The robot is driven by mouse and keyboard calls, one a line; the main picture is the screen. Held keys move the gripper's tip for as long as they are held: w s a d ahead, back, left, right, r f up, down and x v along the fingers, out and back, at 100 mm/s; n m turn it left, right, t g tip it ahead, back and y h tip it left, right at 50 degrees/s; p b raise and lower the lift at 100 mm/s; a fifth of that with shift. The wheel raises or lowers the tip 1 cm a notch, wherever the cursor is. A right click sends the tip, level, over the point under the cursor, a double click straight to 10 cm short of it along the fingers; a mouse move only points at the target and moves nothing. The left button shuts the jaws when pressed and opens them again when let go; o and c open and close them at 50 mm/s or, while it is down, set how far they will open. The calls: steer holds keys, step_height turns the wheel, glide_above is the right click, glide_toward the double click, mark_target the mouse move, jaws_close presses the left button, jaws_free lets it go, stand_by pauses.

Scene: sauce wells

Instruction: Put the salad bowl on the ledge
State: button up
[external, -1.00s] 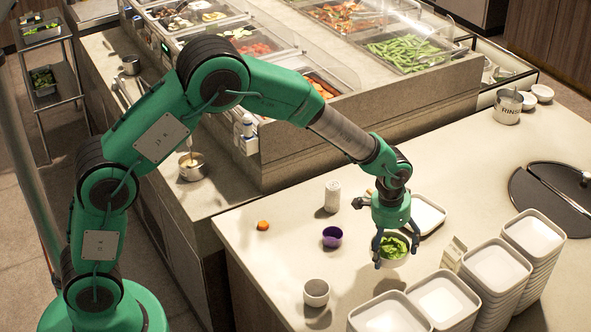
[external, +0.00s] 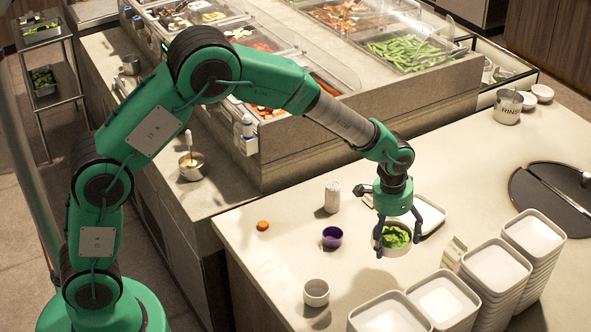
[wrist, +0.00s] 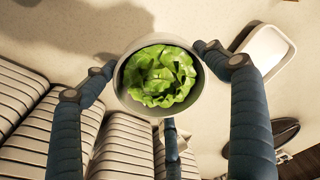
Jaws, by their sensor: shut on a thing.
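The salad bowl, a light round bowl (external: 391,250) with green lettuce in it, is upright over the counter in the external view. It also shows in the wrist view (wrist: 121,100), between my fingers. My gripper (external: 399,248) points down with its fingers around the bowl, shut on it at the rim. The fingertips meet the rim at both sides in the wrist view. Whether the bowl's base touches the counter is hard to tell. A lower grey ledge-like surface (external: 228,178) runs along the salad bar; I cannot tell if it is the ledge named.
A white plate (external: 432,216) lies behind the bowl. A carton (external: 453,254) and stacked white dishes (external: 497,268) stand close on the right. A purple cup (external: 332,237), a shaker (external: 332,197) and a white cup (external: 316,292) stand to the left. The counter's left front is mostly clear.

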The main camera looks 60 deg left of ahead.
steer(key=shift+r, duration=0.1)
stand_by(0.4)
step_height(320, 180, up, 26)
steer(key=a+n+p, duration=0.5)
steer(key=a+n, duration=0.3)
steer(key=a, duration=4)
steer(key=shift+s+r+y, duration=0.2)
steer(key=shift+s+y, duration=0.15)
steer(key=shift+y, duration=0.05)
steer(key=s+a+n+p, duration=0.1)
steer(key=s+a, duration=0.2)
steer(key=a, duration=0.4)
steer(key=s+a+n+p, duration=0.1)
steer(key=s+a, duration=0.3)
steer(key=a, duration=0.3)
steer(key=s+a+n, duration=0.2)
steer(key=s+a, duration=0.2)
steer(key=a, duration=0.3)
steer(key=shift+g+p, duration=0.3)
steer(key=shift+p, duration=0.1)
steer(key=s+a+n+p, duration=0.2)
steer(key=s+a+n, duration=0.2)
steer(key=s+a, duration=1.25)
steer(key=shift+y, duration=0.3)
steer(key=f, duration=2.8)
steer(key=shift+w+a+f, duration=0.2)
steer(key=shift+r+m+g+p, duration=0.1)
steer(key=shift+m+g+p, duration=0.2)
steer(key=shift+m+p, duration=0.25)
